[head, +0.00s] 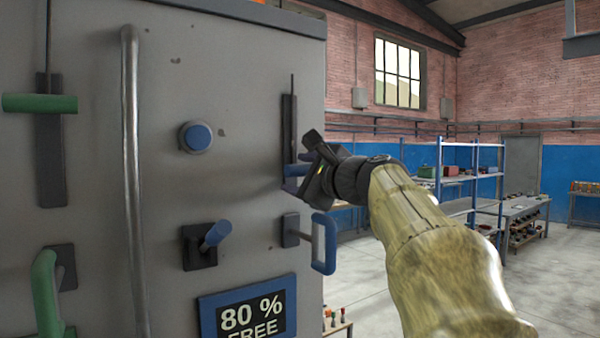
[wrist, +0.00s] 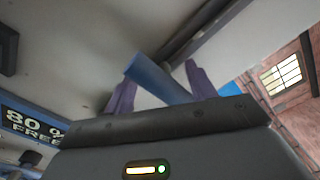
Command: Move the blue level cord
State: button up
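A blue handle (head: 296,170) sits on a dark vertical slot at the right side of the grey panel, with a thin dark rod or cord (head: 292,88) rising above it. My gripper (head: 308,165) is at this handle and hides part of it. In the wrist view the blue handle (wrist: 154,76) lies slantwise between the two purple-looking fingers of my gripper (wrist: 160,88). Whether the right finger touches the handle I cannot tell.
The panel also bears a blue button (head: 198,137), a blue lever (head: 215,235), a blue loop handle (head: 325,244), green handles (head: 40,103) at left, a vertical grey pipe (head: 132,180) and an "80 % FREE" sign (head: 248,312). Open floor and shelves (head: 470,170) lie to the right.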

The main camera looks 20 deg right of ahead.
jog(key=shift+r, duration=0.1)
jog(key=s+d+b, duration=0.3)
jog(key=s+b, duration=0.2)
jog(key=s, duration=1.2)
jog(key=shift+d, duration=0.2)
jog(key=shift+w, duration=0.1)
